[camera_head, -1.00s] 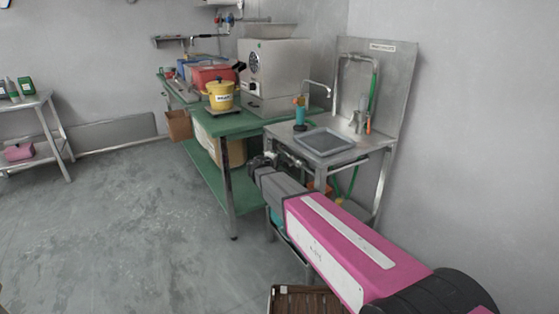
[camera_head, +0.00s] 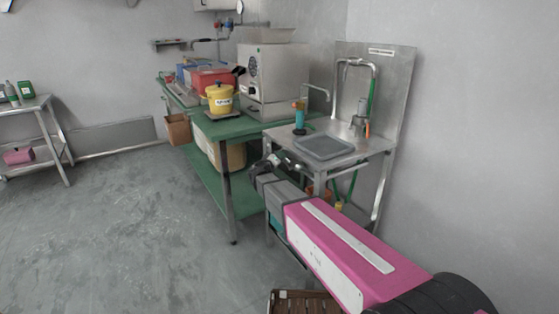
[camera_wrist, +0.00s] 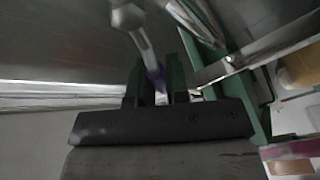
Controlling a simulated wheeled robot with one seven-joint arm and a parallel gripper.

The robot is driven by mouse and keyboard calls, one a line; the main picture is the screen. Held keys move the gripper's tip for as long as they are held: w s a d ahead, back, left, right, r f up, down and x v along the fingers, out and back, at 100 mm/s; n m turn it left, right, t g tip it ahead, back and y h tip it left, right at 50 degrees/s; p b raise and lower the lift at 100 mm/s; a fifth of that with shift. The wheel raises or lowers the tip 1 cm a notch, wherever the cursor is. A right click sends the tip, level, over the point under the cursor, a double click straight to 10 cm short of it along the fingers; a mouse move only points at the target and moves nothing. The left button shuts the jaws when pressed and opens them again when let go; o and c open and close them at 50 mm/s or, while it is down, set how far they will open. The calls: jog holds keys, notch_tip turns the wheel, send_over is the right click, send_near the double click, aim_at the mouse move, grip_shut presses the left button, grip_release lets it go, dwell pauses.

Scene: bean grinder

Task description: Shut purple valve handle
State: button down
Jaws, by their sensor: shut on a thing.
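The purple valve handle (camera_wrist: 155,78) shows in the wrist view as a small purple strip between my two dark fingers. A metal pipe (camera_wrist: 146,42) runs down to it from the top of that view. My gripper (camera_wrist: 156,88) is shut on the handle, and the fingers hide part of it. In the head view my gripper (camera_head: 266,164) is at the front left of the steel sink stand (camera_head: 345,152), below its top. The handle cannot be made out there.
A green table (camera_head: 224,198) with a grinder machine (camera_head: 272,75) and a yellow pot (camera_head: 219,99) stands left of the sink. A slatted brown crate (camera_head: 305,303) is at the bottom. Open floor (camera_head: 110,230) lies to the left.

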jog(key=shift+s+d+r+m, duration=0.1)
jog(key=shift+s+r+m, duration=0.1)
jog(key=shift+m, duration=0.3)
jog(key=shift+h, duration=0.3)
jog(key=c, duration=1.1)
grip_release()
jog(key=v, duration=1.1)
jog(key=shift+d, duration=0.1)
